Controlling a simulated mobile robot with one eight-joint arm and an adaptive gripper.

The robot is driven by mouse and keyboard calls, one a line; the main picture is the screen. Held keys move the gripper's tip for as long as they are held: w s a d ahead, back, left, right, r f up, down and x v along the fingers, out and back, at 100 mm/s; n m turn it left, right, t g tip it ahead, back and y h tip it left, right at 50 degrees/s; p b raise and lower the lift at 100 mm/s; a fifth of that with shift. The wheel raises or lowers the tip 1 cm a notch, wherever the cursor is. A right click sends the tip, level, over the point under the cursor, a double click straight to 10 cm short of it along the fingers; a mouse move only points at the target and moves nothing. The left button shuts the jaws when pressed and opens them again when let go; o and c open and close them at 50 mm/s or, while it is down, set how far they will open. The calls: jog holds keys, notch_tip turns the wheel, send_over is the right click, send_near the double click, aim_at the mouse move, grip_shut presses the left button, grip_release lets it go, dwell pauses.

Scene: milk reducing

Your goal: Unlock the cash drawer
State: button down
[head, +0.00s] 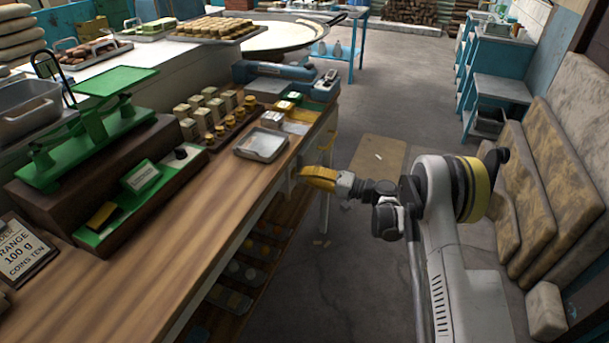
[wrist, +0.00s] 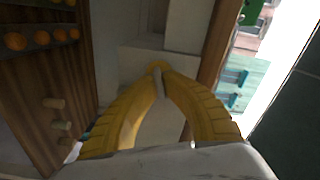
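My gripper (head: 319,177) has yellow fingers and is at the counter's front edge in the head view. In the wrist view my gripper (wrist: 158,70) has its fingertips closed together around a small grey piece (wrist: 158,79). It may be a key or lock part; I cannot tell which. A pale, box-like front (wrist: 150,55) lies just beyond the fingertips and may be the cash drawer. In the head view a pale part (head: 283,184) shows under the counter, left of my gripper. The fingers hide any keyhole, and I cannot tell whether the drawer is locked.
The wooden counter (head: 190,215) carries a green scale (head: 95,130), a small metal tray (head: 262,145) and several yellow-capped jars. Shelves with round goods (head: 240,270) are below. Stuffed sacks (head: 535,190) lean at the right. Floor (head: 300,290) is open between.

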jog(key=shift+m, duration=1.8)
jog(key=c, duration=1.9)
grip_release()
jog(key=shift+o, duration=0.2)
jog(key=v, duration=1.2)
